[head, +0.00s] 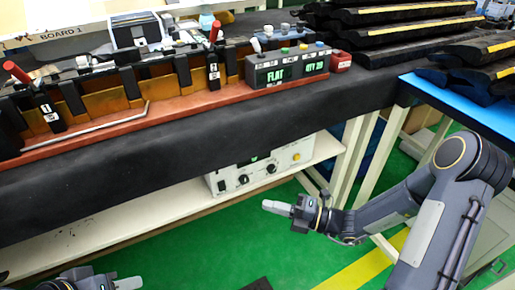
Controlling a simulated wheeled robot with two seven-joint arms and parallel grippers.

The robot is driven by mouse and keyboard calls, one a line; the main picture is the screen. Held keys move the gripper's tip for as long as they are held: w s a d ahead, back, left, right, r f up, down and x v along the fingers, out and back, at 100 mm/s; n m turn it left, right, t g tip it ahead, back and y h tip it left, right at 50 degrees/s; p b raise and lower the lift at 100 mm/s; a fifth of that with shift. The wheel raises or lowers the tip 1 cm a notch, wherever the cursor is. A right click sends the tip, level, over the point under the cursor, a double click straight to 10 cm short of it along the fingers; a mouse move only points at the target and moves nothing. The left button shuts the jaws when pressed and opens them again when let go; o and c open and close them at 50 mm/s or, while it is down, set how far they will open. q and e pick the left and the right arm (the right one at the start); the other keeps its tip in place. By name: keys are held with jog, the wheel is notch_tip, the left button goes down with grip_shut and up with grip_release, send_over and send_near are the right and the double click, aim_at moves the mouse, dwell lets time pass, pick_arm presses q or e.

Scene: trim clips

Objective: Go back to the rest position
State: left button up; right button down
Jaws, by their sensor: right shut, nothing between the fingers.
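My right arm comes in from the right, and its gripper (277,207) is in front of the bench, below the level of its top. Its fingers are together, point left and hold nothing. My left gripper (128,283) shows only partly at the bottom left edge. Its light fingertip is visible, but the frame cuts off the rest, so its opening cannot be made out. Both grippers are apart from the bench and the things on it.
A white instrument (260,168) stands on the shelf below. Black trim parts (405,32) lie at the back right. Green floor (215,250) is open in front.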

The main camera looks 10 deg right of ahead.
jog(key=s+r+n+g+h, duration=0.2)
jog(key=s+r+n+g, duration=0.3)
jog(key=n, duration=0.6)
jog(key=s+r+n+g+h, duration=0.2)
jog(key=s+r+n, duration=0.1)
jog(key=s+n, duration=0.65)
jog(key=s+d+r+n+t+h, duration=0.1)
jog(key=s+d+n+t+h, duration=0.3)
jog(key=n, duration=0.5)
jog(key=s+d+n+t+h, duration=0.1)
jog(key=d+n+h, duration=0.4)
jog(key=n, duration=0.5)
notch_tip(320, 180, up, 23)
jog(key=p, duration=2.3)
